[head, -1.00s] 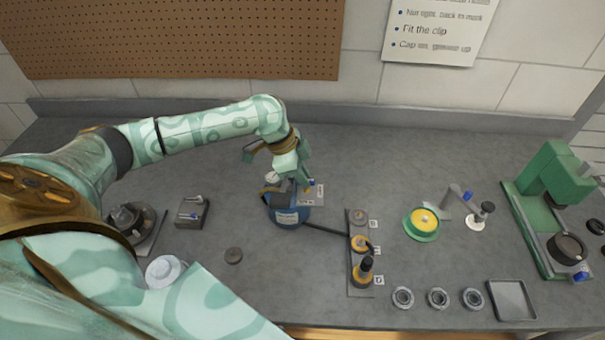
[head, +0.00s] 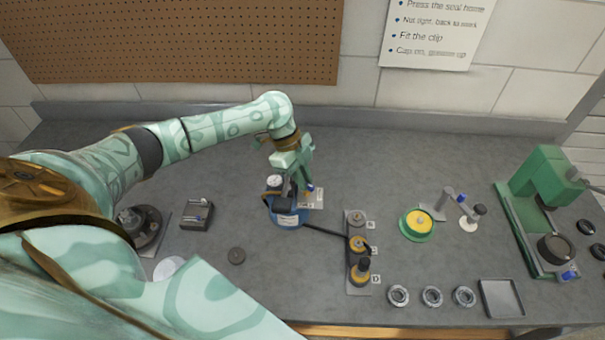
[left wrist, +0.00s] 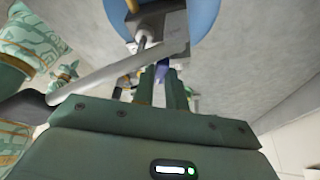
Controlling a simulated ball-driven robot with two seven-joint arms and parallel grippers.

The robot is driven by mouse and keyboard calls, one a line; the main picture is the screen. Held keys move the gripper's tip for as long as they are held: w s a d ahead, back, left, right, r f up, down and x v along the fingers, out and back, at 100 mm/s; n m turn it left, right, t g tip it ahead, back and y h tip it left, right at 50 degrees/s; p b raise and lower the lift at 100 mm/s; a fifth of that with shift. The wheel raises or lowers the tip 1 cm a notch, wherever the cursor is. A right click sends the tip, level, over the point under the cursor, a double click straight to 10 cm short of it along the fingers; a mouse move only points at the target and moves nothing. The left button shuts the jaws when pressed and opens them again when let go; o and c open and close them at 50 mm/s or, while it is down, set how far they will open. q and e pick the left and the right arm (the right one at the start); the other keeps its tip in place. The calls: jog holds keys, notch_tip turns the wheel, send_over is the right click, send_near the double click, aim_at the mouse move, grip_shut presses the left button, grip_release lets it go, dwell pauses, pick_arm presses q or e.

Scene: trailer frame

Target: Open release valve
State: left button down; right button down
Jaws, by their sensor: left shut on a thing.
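A round blue unit (head: 287,221) with a dark top and a white-faced gauge (head: 274,181) stands at the middle of the bench. My left gripper (head: 308,184) is at its right side, pointing down. Its fingers (left wrist: 162,88) are shut on a small blue valve handle (left wrist: 163,69) beside a grey block, in the left wrist view. The handle's blue tip (head: 310,188) shows just below the fingers in the head view. The fingers hide most of the handle, so I cannot tell its turn angle. My right gripper is not in view.
A black hose runs from the blue unit to a grey plate (head: 357,285) with several fittings. A green dish (head: 417,226), a green press (head: 540,180), several metal rings (head: 432,296) and a tray (head: 502,298) are to the right. The back of the bench is clear.

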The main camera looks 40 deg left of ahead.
pick_arm(q)
jog(key=m, duration=0.2)
jog(key=m+g, duration=0.2)
jog(key=m, duration=0.1)
jog(key=shift+w+d+m+p, duration=0.1)
jog(key=shift+w+m+p, duration=0.2)
jog(key=shift+p, duration=0.05)
jog(key=m+g+y, duration=0.1)
jog(key=m, duration=0.2)
jog(key=shift+w, duration=0.15)
jog(key=shift+d+m+g+y, duration=0.1)
jog(key=shift+m+g+y, duration=0.4)
jog(key=shift+m, duration=1.2)
jog(key=c, duration=1.4)
grip_release()
jog(key=shift+c, duration=0.2)
jog(key=p+v, duration=0.2)
jog(key=v, duration=1.4)
jog(key=shift+d+r+p, duration=0.15)
jog(key=shift+r+p, duration=0.05)
jog(key=shift+p, duration=0.15)
